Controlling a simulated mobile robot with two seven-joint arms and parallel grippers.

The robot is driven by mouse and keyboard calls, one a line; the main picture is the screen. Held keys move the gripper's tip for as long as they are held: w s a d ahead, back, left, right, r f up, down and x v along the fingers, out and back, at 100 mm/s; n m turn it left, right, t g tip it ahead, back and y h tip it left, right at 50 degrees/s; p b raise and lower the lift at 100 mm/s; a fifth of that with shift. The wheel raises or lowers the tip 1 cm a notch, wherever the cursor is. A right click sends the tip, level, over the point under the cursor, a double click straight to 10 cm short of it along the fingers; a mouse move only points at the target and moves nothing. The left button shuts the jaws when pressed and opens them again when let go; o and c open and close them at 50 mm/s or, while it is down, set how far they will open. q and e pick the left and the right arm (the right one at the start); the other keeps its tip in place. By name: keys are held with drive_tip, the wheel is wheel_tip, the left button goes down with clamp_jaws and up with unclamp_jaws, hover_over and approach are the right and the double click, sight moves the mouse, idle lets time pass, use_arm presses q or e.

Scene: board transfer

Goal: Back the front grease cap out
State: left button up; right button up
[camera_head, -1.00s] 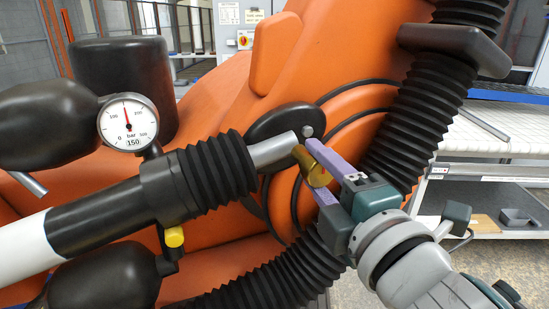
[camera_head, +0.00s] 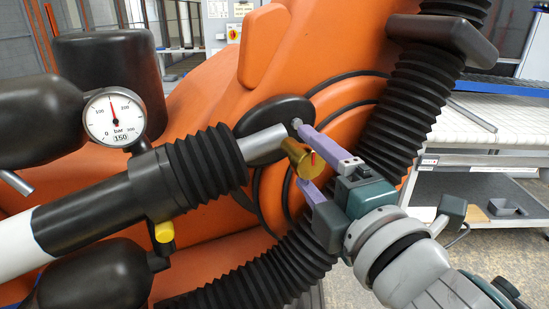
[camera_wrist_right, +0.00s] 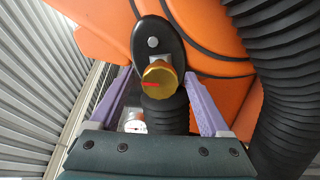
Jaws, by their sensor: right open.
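The front grease cap is a brass-coloured cylinder (camera_head: 299,158) with a red mark, at the end of the grey metal rod (camera_head: 262,143). It also shows in the right wrist view (camera_wrist_right: 158,84), facing the camera, with the red mark pointing left. My right gripper (camera_head: 300,154) is open around the cap, one purple finger above and one below it in the head view. In the right wrist view the fingers (camera_wrist_right: 157,76) stand left and right of the cap with gaps on both sides. My left gripper is not in view.
A pressure gauge (camera_head: 113,117) and black bellows (camera_head: 205,167) lie left of the cap. A thick corrugated hose (camera_head: 408,110) runs close behind my right gripper. The orange machine body (camera_head: 330,60) is behind. A white workbench (camera_head: 490,125) stands at right.

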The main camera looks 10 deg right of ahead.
drive_tip(key=s+d+b, duration=0.1)
drive_tip(key=s, duration=0.8)
drive_tip(key=shift+b, duration=0.4)
